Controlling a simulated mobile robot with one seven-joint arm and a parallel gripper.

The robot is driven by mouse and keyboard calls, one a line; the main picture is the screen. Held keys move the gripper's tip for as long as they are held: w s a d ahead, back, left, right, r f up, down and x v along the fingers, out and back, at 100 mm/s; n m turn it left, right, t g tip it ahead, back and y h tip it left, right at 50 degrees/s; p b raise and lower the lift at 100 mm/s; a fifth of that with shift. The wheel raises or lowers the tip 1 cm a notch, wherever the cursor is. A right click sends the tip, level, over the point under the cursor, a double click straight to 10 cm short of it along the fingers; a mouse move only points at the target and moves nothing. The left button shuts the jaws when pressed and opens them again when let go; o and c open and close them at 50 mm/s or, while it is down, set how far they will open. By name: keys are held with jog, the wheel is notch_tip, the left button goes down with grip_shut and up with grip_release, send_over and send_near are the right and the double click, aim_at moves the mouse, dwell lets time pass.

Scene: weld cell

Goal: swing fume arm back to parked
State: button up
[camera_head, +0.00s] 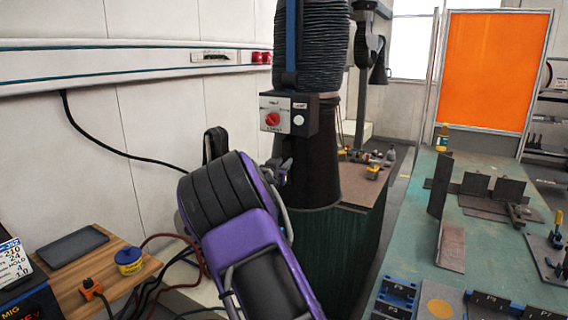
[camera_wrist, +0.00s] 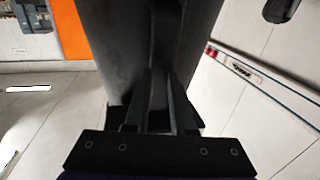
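The fume arm shows in the head view as a black ribbed hose (camera_head: 325,45) above a dark tapered hood (camera_head: 322,165). A control box (camera_head: 288,114) with a red knob is fixed where hose and hood meet. My gripper (camera_head: 284,170) is at the left side of the hood, just below the box, partly hidden by my purple arm. In the wrist view the fingers of my gripper (camera_wrist: 160,85) point at the dark hood (camera_wrist: 150,40), close together in front of it. Whether a handle is between them is too dark to tell.
A green welding table (camera_head: 490,265) with metal plates and fixtures stands at the right. An orange screen (camera_head: 495,70) is behind it. A wooden side table (camera_head: 75,275) with a tape roll (camera_head: 128,261) and cables is at lower left. A white wall (camera_head: 150,110) closes the left side.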

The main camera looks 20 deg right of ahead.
jog(key=o, duration=0.4)
jog(key=shift+s+d, duration=0.1)
jog(key=shift+c, duration=0.2)
jog(key=v, duration=1.7)
jog(key=shift+s, duration=0.15)
